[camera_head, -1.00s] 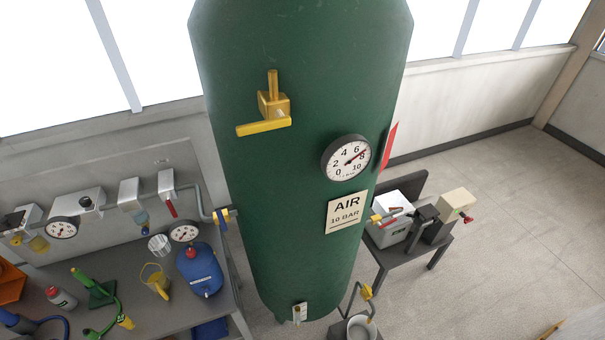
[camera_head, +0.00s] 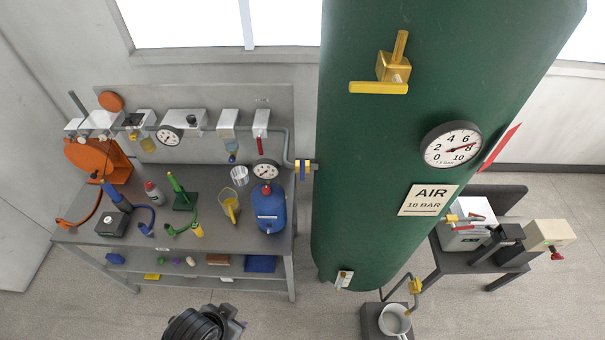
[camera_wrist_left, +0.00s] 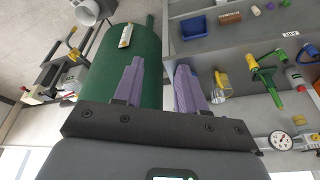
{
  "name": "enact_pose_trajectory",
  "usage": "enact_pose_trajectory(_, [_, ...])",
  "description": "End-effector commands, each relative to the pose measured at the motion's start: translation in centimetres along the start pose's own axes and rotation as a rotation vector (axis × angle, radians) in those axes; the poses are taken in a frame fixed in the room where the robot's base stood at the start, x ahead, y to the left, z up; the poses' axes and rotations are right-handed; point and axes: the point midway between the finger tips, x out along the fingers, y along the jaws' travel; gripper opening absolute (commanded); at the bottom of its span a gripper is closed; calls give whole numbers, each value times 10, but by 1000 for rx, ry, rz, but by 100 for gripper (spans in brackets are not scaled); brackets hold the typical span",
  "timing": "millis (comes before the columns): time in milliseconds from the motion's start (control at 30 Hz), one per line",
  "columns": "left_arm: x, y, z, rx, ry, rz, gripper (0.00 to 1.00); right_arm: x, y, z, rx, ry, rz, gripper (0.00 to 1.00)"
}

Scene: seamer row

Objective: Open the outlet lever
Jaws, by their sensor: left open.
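The tall green air tank (camera_head: 380,190) carries a brass valve (camera_head: 395,68) with a yellow lever (camera_head: 378,88) lying level across its upper front. A blue and yellow fitting (camera_head: 303,168) joins the pipe at the tank's left side, and a yellow-handled valve (camera_head: 415,286) sits on the low drain pipe. No marking shows which is the outlet lever. In the left wrist view my left gripper (camera_wrist_left: 158,78) is open and empty, its purple fingers apart, with the green tank (camera_wrist_left: 105,70) beyond. My right gripper is not in view.
The workbench (camera_head: 150,235) at left holds a blue canister (camera_head: 268,208), a yellow jug (camera_head: 229,205) and hand tools. A pressure gauge (camera_head: 451,145) and AIR sign (camera_head: 428,200) are on the tank. A small machine table (camera_head: 475,265) stands right.

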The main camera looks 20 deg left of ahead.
Motion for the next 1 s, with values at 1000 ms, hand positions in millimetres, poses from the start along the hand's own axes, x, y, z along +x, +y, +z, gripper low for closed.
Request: enact_pose_trajectory(1000, [143,-46,-294,-302,1069,-436,45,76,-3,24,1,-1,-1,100])
